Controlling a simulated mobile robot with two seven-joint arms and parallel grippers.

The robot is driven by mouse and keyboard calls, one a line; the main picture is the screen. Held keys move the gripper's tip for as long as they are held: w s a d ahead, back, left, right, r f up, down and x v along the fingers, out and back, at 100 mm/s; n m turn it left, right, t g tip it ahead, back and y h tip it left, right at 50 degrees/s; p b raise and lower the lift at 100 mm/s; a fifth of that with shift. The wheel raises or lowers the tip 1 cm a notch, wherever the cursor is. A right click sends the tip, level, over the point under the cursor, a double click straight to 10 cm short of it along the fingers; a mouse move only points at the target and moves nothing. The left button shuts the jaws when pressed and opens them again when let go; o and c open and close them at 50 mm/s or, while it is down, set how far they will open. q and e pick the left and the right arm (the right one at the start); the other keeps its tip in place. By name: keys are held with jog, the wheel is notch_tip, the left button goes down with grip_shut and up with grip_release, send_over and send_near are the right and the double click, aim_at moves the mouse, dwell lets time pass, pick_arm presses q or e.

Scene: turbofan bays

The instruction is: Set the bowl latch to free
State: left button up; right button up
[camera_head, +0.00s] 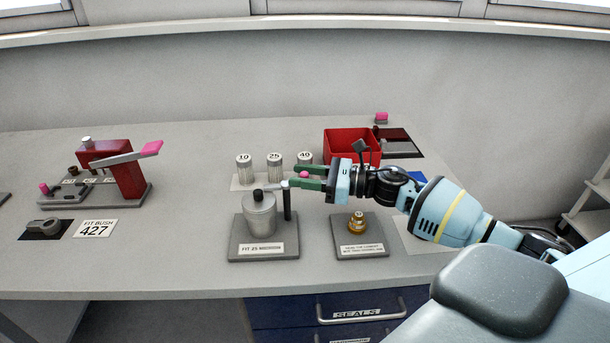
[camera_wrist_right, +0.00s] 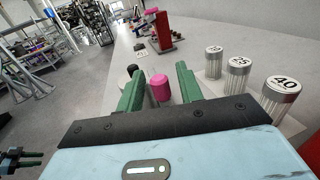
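The grey metal bowl (camera_head: 260,217) with a black top knob stands upright on its base plate (camera_head: 251,253), labelled "FIT 25 MICRON". A dark post (camera_head: 287,203) rises beside it, with a pale lever (camera_head: 276,187) at its top. My right gripper (camera_head: 295,177) comes in from the right, its green fingers open. A pink knob (camera_head: 304,174) shows between them; in the right wrist view the knob (camera_wrist_right: 160,88) has gaps to both fingers (camera_wrist_right: 158,84). The bowl's black knob (camera_wrist_right: 131,70) is beyond the left finger. A dark part at that view's lower left may be my left gripper (camera_wrist_right: 22,158).
Filter cylinders marked 10 (camera_head: 244,169), 25 (camera_head: 274,167) and 40 (camera_head: 304,163) stand behind the bowl. A red bin (camera_head: 350,139) is behind my gripper. A brass fitting (camera_head: 357,222) sits to the right, and a red press (camera_head: 119,165) to the left.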

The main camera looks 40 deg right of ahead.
pick_arm(q)
jog(key=shift+s+f, duration=0.1)
pick_arm(e)
jog(key=shift+c, duration=0.3)
grip_shut()
jog(key=shift+s+a+r+m+t+h+p, duration=0.2)
jog(key=shift+m+t+h+p, duration=0.1)
jog(key=shift+p, duration=0.15)
pick_arm(q)
jog(key=w+r+t+p, duration=0.1)
jog(key=w+r+p, duration=0.3)
jog(key=r, duration=0.3)
jog(key=shift+w+a+t, duration=0.3)
jog(key=shift+w+a, duration=0.05)
jog(key=shift+w, duration=0.35)
pick_arm(e)
jog(key=shift+s+a+f+m+t+h, duration=0.15)
jog(key=shift+a+m+h, duration=0.65)
jog(key=shift+m+h, duration=2.35)
jog(key=shift+s+a+m+t+h, duration=0.1)
jog(key=shift+s+a+m+h, duration=0.45)
jog(key=shift+m+h, duration=2.55)
jog(key=shift+w+a+f+m+t+h, duration=0.15)
jog(key=shift+a+m+h, duration=1.05)
jog(key=shift+h, duration=3.65)
jog(key=shift+s+d+r+m, duration=0.1)
jog(key=shift+d+r+m, duration=0.05)
jog(key=shift+d+m, duration=0.1)
